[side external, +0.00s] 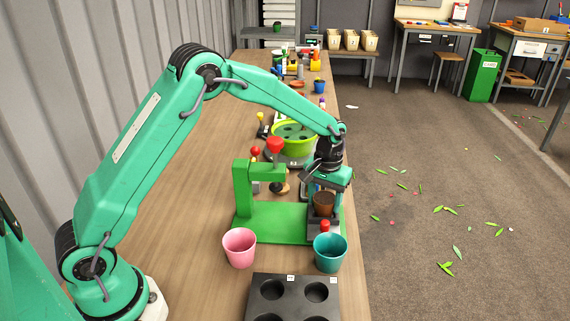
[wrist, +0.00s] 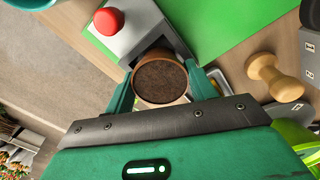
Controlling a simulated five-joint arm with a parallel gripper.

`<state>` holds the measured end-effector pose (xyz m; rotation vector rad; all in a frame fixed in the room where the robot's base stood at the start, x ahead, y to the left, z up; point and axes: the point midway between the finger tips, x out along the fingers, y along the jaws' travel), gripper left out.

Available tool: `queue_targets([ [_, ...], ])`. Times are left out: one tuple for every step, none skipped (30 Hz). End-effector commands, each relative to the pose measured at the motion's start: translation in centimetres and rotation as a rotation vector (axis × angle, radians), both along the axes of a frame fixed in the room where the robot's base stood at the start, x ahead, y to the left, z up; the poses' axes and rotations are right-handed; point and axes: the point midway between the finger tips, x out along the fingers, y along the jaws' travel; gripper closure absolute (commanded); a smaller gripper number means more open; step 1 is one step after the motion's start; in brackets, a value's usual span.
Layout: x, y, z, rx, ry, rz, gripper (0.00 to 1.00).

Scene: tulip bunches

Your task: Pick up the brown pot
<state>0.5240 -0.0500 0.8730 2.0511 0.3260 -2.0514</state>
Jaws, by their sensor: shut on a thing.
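The brown pot (side external: 324,204), filled with dark soil, is between the fingers of my gripper (side external: 323,192) in the side view. In the wrist view the pot (wrist: 160,80) shows from above, with a green finger of my gripper (wrist: 162,86) against each side. The gripper is shut on it. The pot is close to a grey block with a red button (wrist: 108,21), at the right end of a green base (side external: 268,226). I cannot tell whether the pot's bottom touches anything.
A pink pot (side external: 239,247) and a teal pot (side external: 329,252) stand in front of the green base. A black tray with round holes (side external: 268,291) is nearer. A green post (side external: 245,190) rises left of the gripper. A lime bowl (side external: 296,138) stands behind.

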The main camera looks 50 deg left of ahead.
Motion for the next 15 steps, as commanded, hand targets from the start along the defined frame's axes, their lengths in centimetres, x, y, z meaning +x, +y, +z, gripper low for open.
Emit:
queue_targets([
  [0.0,0.0,0.0,0.0,-0.001,0.0,0.69],
  [0.0,0.0,0.0,0.0,-0.001,0.0,0.69],
  [0.0,0.0,0.1,0.0,-0.001,0.0,0.69],
  [0.0,0.0,0.1,0.0,-0.001,0.0,0.69],
  [0.0,0.0,0.2,0.0,-0.001,0.0,0.69],
  [0.0,0.0,0.3,0.0,-0.001,0.0,0.69],
  [0.0,0.0,0.5,0.0,-0.001,0.0,0.69],
  [0.0,0.0,0.6,0.0,-0.001,0.0,0.69],
  [0.0,0.0,0.9,-0.001,-0.001,0.0,0.69],
  [0.1,0.0,1.2,0.0,-0.002,0.0,0.69],
  [0.1,0.0,1.5,0.0,-0.003,0.0,0.69],
  [0.1,0.0,1.9,-0.001,-0.004,0.0,0.69],
  [0.1,0.0,2.3,0.0,-0.003,0.0,0.69],
  [0.1,0.0,2.6,0.0,-0.003,0.0,0.69],
  [0.1,0.0,3.2,-0.001,-0.004,0.0,0.69],
])
